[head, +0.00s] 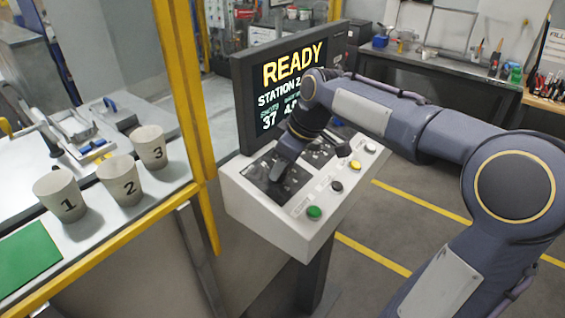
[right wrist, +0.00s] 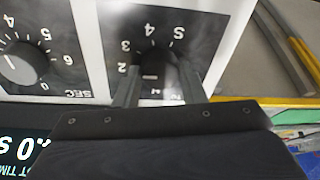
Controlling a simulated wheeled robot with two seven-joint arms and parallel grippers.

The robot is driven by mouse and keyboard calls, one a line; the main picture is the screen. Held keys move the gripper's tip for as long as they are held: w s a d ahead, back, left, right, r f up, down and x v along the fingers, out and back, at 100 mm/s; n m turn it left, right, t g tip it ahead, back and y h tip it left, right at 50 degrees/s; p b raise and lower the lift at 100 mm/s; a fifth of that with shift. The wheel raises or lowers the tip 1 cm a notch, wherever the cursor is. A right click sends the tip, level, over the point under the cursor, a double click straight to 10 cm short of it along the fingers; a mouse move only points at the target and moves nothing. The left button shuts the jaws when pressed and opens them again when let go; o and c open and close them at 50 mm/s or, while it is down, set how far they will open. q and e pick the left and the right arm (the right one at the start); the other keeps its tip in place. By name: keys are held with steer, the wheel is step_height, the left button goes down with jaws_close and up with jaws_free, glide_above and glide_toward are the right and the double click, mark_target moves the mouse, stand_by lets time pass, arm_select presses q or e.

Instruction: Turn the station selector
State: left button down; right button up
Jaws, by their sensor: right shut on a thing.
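The station selector (right wrist: 155,62) is a dark round knob on a black panel with numbers around it, seen upside down in the right wrist view. My right gripper (right wrist: 158,88) has one finger on each side of the knob and is shut on it. A short pale mark shows on the knob between the fingers. In the head view my right gripper (head: 277,176) reaches down onto the sloping control panel (head: 240,190) and hides the knob. The screen (head: 290,80) behind it reads READY and a station line with a 2, partly covered by my arm. My left gripper is out of view.
Another dial marked SEC (right wrist: 22,66) sits beside the selector. Green (head: 314,212), white, yellow and black buttons line the panel's front edge.

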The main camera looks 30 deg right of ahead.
steer(key=m, duration=0.3)
steer(key=shift+m, duration=0.4)
steer(key=m+p, duration=0.1)
steer(key=m, duration=0.2)
steer(key=shift+a+r+m+t+h, duration=0.1)
steer(key=shift+m+t+h, duration=0.2)
steer(key=shift+h, duration=0.1)
steer(key=m, duration=0.3)
steer(key=shift+m+h+p, duration=0.3)
steer(key=shift+p, duration=0.1)
steer(key=shift+a+m, duration=0.1)
steer(key=shift+m, duration=1.4)
steer(key=shift+h, duration=0.3)
steer(key=o, duration=1)
steer(key=shift+s, duration=0.1)
